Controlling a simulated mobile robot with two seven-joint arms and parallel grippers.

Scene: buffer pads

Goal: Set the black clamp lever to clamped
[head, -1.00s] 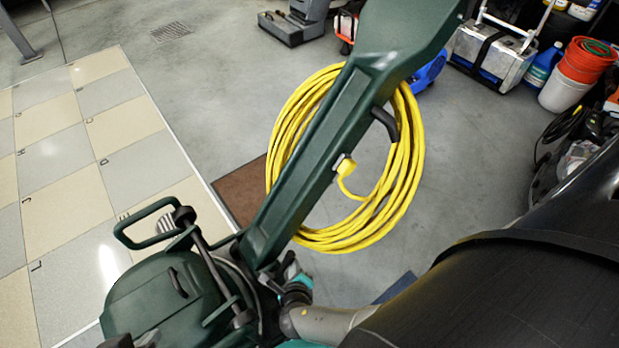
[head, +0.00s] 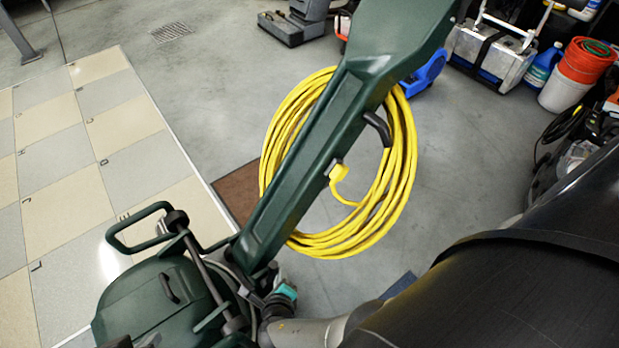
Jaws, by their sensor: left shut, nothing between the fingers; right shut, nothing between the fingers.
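The green floor buffer has a long slanted handle column (head: 312,155) and a rounded motor housing (head: 150,300) at the lower left. A black hook-shaped lever (head: 378,129) stands out from the column's right side by the coiled cord; I cannot tell whether it is the clamp lever. No clamp lever can be made out clearly at the column's foot, where parts are crowded and partly hidden. My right gripper (head: 266,297) is at the foot of the column, beside the teal piece, shut and mostly hidden. I cannot make out my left gripper.
A yellow cord (head: 405,170) hangs coiled around the column. A green loop handle (head: 112,238) juts out at the left. A brown mat (head: 233,190) and tiled floor lie behind. Buckets (head: 585,62) and a silver case (head: 490,55) stand at upper right. The middle floor is clear.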

